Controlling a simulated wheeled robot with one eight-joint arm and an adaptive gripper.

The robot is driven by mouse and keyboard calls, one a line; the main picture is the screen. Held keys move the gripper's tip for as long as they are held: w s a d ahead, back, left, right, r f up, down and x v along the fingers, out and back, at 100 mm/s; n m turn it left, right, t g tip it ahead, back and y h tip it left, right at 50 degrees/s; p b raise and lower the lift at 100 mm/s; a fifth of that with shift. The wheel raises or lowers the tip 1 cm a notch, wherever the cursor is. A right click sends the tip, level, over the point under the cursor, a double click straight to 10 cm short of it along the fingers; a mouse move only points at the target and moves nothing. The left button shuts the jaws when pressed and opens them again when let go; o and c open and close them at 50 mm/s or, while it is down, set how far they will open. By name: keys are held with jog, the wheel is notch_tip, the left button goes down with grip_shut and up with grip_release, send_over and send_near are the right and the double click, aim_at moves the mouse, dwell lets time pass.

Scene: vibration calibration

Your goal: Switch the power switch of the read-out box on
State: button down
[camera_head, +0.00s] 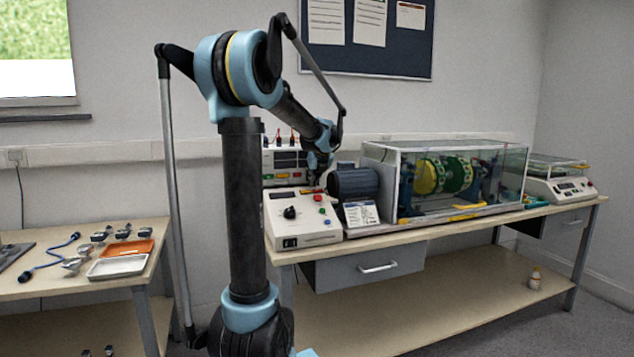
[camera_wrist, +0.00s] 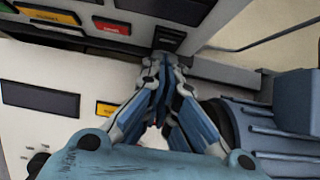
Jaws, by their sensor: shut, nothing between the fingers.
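The read-out box (camera_head: 283,163) is the pale box with dark displays and coloured labels at the back left of the bench. In the wrist view its front (camera_wrist: 65,28) carries yellow, green and red labels. A small dark switch-like part (camera_wrist: 168,36) sits to the right of the red label; I take it for the power switch, but its position cannot be made out. My gripper (camera_wrist: 163,62) is shut and empty, its fingertips just in front of that part. Contact cannot be told. In the head view my gripper (camera_head: 318,176) is at the box's right end.
A sloped control box (camera_head: 300,232) with a black knob and coloured buttons stands in front, below my gripper. A dark motor (camera_head: 353,182) is close on the right, beside a clear-covered rig (camera_head: 460,180). A side table (camera_head: 70,290) with trays stands left.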

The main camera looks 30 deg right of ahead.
jog(key=shift+d, duration=0.15)
jog(key=shift+w+a, duration=0.15)
jog(key=shift+a, duration=0.1)
jog(key=shift+r, duration=0.1)
jog(key=shift+r, duration=0.7)
jog(key=shift+s+a, duration=0.1)
jog(key=shift+s, duration=0.25)
jog(key=s, duration=0.1)
jog(key=s+r, duration=0.1)
jog(key=s, duration=0.2)
jog(key=shift+a+r, duration=0.2)
jog(key=shift+a, duration=0.2)
jog(key=v, duration=0.8)
jog(key=shift+r, duration=0.4)
